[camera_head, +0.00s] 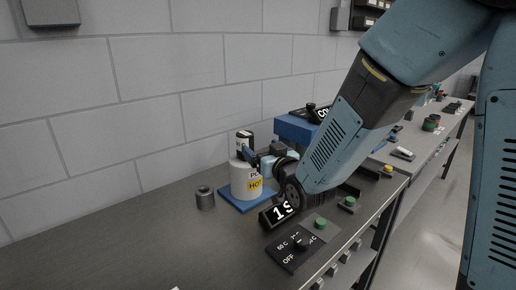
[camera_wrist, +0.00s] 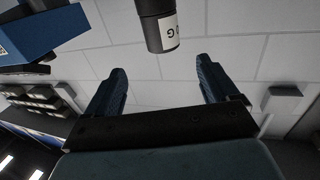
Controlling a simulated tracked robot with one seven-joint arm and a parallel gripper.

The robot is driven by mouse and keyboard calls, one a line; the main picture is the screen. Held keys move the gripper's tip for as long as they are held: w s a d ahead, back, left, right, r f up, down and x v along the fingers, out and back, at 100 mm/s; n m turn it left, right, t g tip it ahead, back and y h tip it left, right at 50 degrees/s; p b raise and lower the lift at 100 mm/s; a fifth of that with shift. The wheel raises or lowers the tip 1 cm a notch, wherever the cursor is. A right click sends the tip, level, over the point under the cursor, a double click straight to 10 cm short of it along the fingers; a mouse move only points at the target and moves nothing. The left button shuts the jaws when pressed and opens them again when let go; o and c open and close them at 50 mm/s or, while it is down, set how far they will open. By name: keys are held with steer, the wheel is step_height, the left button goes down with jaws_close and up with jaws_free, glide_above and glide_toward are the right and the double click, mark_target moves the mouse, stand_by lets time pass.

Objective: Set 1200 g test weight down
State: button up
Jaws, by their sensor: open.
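The test weight (camera_head: 245,137) is a dark cylinder with a white label. In the head view it appears to stand upright on top of a white pot (camera_head: 240,183) with a yellow "HOT" label. The pot stands on a blue plate (camera_head: 226,192). My gripper (camera_head: 250,156) is beside the weight, at the height of the pot's top. In the wrist view the weight (camera_wrist: 154,24) is just beyond my open fingers (camera_wrist: 162,65), apart from them, with part of its label showing "G". Nothing shows between the fingers. The weight's far end is cut off there.
A grey hollow cylinder (camera_head: 205,198) stands left of the pot. A display (camera_head: 277,214) and a knob panel (camera_head: 297,243) lie in front. A blue box (camera_head: 296,130) stands behind my gripper. The bench's left side is clear, with a block wall behind.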

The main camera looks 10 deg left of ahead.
steer(key=shift+s+d, duration=0.2)
steer(key=shift+s, duration=0.05)
steer(key=shift+d, duration=0.1)
steer(key=s+d+r+m+g+h, duration=0.1)
steer(key=d+r+m+g+h, duration=0.15)
steer(key=d, duration=0.65)
steer(key=d+r+m+g+h, duration=0.15)
steer(key=d+h, duration=0.25)
steer(key=d, duration=0.6)
steer(key=s+d+m+g+h, duration=0.1)
steer(key=s+d+g+h, duration=0.1)
steer(key=s+d, duration=0.4)
steer(key=s+d+r+m+g+h, duration=0.1)
steer(key=s+d+m+g+h, duration=0.1)
steer(key=s+d, duration=0.5)
steer(key=s, duration=0.6)
steer(key=shift+s+d+r+g, duration=0.3)
steer(key=shift+g, duration=0.1)
steer(key=shift+s, duration=0.4)
